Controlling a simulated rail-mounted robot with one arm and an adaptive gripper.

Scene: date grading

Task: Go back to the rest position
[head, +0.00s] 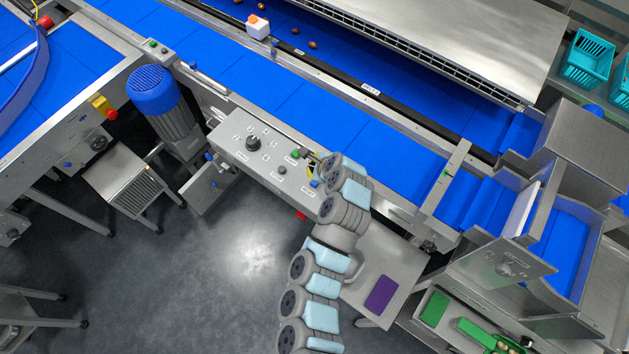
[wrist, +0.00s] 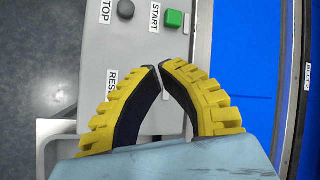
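My gripper (head: 316,170) is over the right end of the grey control panel (head: 228,150), with my arm reaching up from the bottom of the head view. In the wrist view my gripper (wrist: 160,67) has its two yellow and black fingers brought together at the tips, with nothing seen between them. The tips point at the panel (wrist: 102,52) below the START label, near the green button (wrist: 174,18). A dark button (wrist: 126,9) is beside the STOP label. The fingers partly cover another label starting with RES. I cannot tell whether the tips touch the panel.
The blue conveyor belt (head: 372,150) runs just behind the panel. A blue-capped motor (head: 153,92) stands left. A grey stand with a purple pad (head: 382,294) is right of my arm. Metal chutes (head: 520,240) are farther right. Open floor (head: 235,270) lies left of my arm.

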